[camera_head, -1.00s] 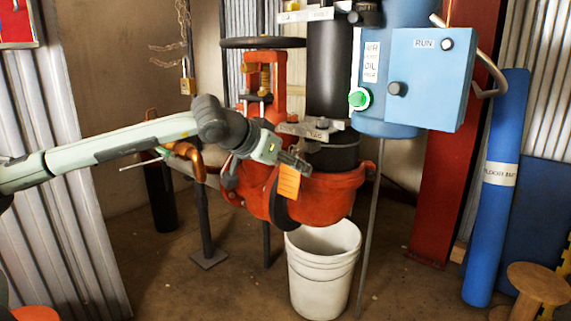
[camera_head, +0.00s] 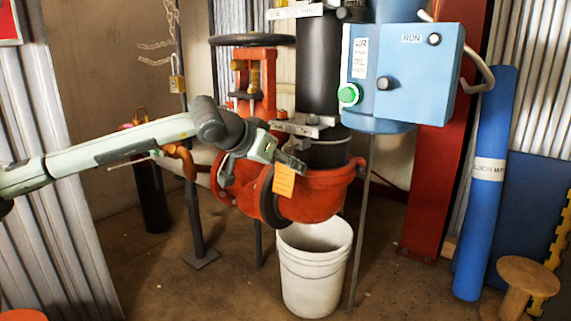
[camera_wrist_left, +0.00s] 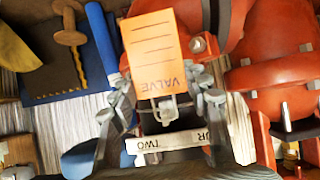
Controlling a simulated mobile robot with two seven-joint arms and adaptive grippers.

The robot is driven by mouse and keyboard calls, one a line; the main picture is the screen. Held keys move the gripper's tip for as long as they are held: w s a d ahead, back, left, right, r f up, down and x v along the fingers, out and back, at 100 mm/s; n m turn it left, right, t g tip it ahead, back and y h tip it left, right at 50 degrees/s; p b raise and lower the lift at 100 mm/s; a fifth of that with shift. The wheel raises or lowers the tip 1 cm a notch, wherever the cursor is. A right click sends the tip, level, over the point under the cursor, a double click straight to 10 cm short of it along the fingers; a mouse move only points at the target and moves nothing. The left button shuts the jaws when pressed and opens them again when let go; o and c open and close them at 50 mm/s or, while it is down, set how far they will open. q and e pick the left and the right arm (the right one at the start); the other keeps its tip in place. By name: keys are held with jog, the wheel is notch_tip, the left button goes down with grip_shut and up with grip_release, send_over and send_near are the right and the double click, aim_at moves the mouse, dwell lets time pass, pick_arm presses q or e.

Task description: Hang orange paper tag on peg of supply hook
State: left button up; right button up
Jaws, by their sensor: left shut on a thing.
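The orange paper tag (camera_head: 284,180) hangs from my left gripper (camera_head: 291,163) in the head view, in front of the red pipe fitting. In the left wrist view the tag (camera_wrist_left: 155,45) shows lines and the upside-down word VALVE. The left gripper (camera_wrist_left: 168,103) is shut on the tag at its lettered end, with a small metal clip or loop there. I cannot pick out the supply hook or its peg with certainty. My right gripper is not in view.
The red fitting (camera_head: 315,190) is close behind the left gripper. A blue RUN box (camera_head: 418,75) juts out at upper right. A white bucket (camera_head: 313,278) stands below. A blue roll (camera_head: 487,190) leans at right, near a wooden spool (camera_head: 527,275).

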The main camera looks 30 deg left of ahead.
pick_arm(q)
jog(key=o, duration=0.8)
jog(key=shift+s, duration=0.1)
jog(key=v, duration=1.2)
